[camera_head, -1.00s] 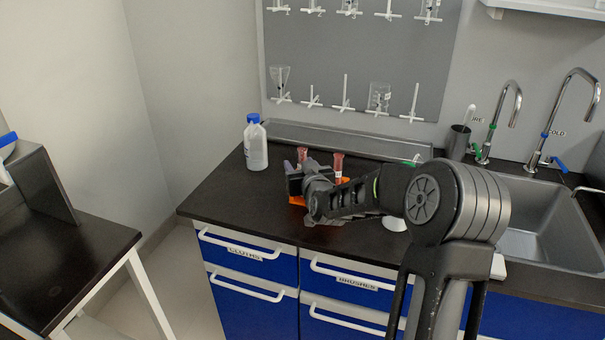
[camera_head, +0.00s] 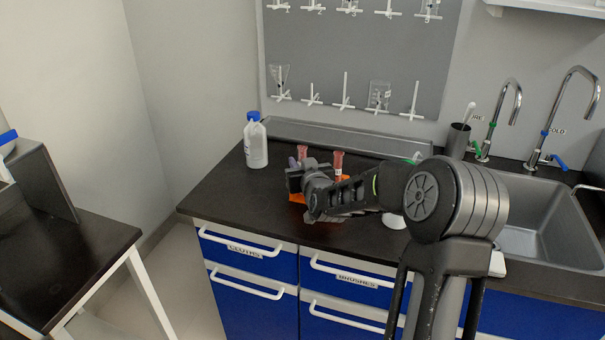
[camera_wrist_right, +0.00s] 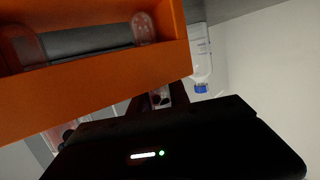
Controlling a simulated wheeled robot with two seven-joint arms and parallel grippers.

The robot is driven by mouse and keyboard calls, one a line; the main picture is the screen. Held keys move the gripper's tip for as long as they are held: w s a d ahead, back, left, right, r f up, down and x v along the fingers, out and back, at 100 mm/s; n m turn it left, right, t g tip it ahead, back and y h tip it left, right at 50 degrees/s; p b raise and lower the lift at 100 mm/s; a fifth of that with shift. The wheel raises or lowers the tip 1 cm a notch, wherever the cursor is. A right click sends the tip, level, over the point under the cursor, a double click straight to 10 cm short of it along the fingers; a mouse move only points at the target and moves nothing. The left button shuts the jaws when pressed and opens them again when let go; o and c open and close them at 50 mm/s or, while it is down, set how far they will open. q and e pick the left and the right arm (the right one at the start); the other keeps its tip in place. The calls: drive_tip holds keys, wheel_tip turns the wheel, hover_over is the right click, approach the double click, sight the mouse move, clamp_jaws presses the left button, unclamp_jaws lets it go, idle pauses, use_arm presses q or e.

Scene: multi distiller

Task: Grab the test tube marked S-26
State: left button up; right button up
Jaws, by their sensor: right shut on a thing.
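An orange test tube rack (camera_head: 298,197) stands on the dark counter, mostly hidden behind my right gripper (camera_head: 293,178). A red-capped tube (camera_head: 338,163) stands to the right of the gripper. Another reddish tube top (camera_head: 302,152) and a purplish one (camera_head: 292,162) show just behind the gripper. In the right wrist view the rack (camera_wrist_right: 100,85) fills the upper left with tubes in it, and my right gripper (camera_wrist_right: 160,97) is shut on a labelled test tube (camera_wrist_right: 158,98) beside the rack. The label cannot be read. My left gripper is out of view.
A white bottle with a blue cap (camera_head: 256,145) stands behind and left of the rack; it also shows in the right wrist view (camera_wrist_right: 202,68). A grey tray (camera_head: 350,138) lies along the wall. The sink (camera_head: 540,215) is at right. The counter's left front is clear.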

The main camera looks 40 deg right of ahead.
clamp_jaws()
idle(0.3)
wheel_tip(320, 180, up, 10)
idle(0.6)
idle(0.5)
